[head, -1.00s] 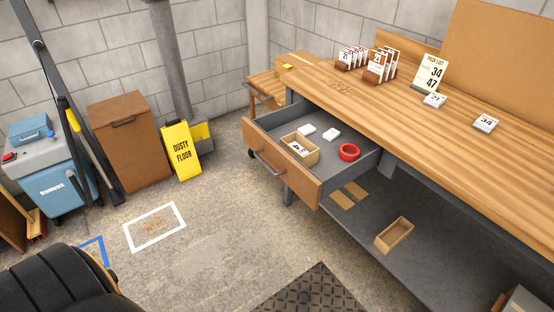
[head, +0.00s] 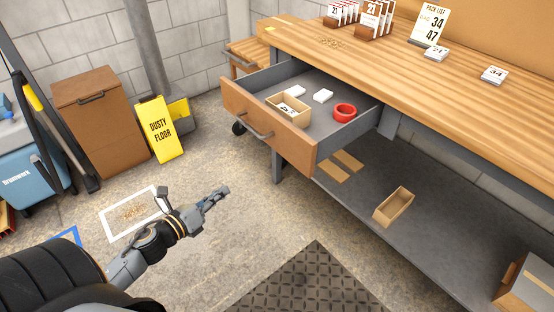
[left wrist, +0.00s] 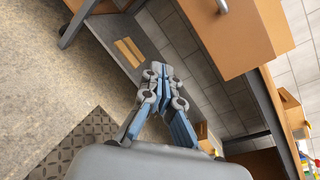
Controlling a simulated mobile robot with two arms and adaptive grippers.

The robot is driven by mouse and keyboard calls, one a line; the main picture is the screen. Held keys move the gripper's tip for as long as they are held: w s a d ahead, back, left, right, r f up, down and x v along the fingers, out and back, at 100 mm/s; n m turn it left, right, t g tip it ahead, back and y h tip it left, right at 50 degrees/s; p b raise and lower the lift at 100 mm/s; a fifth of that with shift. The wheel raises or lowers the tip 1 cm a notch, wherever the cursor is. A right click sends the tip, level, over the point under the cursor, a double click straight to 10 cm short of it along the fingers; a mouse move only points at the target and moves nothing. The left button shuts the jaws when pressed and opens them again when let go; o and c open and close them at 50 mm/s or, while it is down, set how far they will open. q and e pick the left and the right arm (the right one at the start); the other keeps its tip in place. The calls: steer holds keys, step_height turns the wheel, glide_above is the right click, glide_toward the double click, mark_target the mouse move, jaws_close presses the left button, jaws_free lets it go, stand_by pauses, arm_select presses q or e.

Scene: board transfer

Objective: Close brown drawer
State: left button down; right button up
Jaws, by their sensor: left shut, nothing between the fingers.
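The brown drawer (head: 261,130) of the workbench is pulled out, with a grey metal handle (head: 247,124) on its front. In the left wrist view the gripper (left wrist: 158,72) is in the middle and the drawer front (left wrist: 235,38) is at the upper right. My right gripper is not in view.
A lower shelf (head: 370,185) carries an open box (head: 394,206). A yellow floor sign (head: 160,130) and a brown cabinet (head: 103,120) stand left. The floor before the drawer is clear.

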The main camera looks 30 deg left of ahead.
arm_select(q)
steer(key=d+r+m+h+b, duration=0.2)
steer(key=d+r+m+h, duration=0.25)
steer(key=r+m, duration=0.45)
steer(key=p, duration=0.2)
glide_toward(287, 146)
steer(key=x, duration=0.5)
steer(key=shift+w+d, duration=0.1)
steer(key=shift+w, duration=0.25)
steer(key=shift+w+d+f, duration=0.1)
steer(key=shift+w+d, duration=0.2)
steer(key=shift+w, duration=0.3)
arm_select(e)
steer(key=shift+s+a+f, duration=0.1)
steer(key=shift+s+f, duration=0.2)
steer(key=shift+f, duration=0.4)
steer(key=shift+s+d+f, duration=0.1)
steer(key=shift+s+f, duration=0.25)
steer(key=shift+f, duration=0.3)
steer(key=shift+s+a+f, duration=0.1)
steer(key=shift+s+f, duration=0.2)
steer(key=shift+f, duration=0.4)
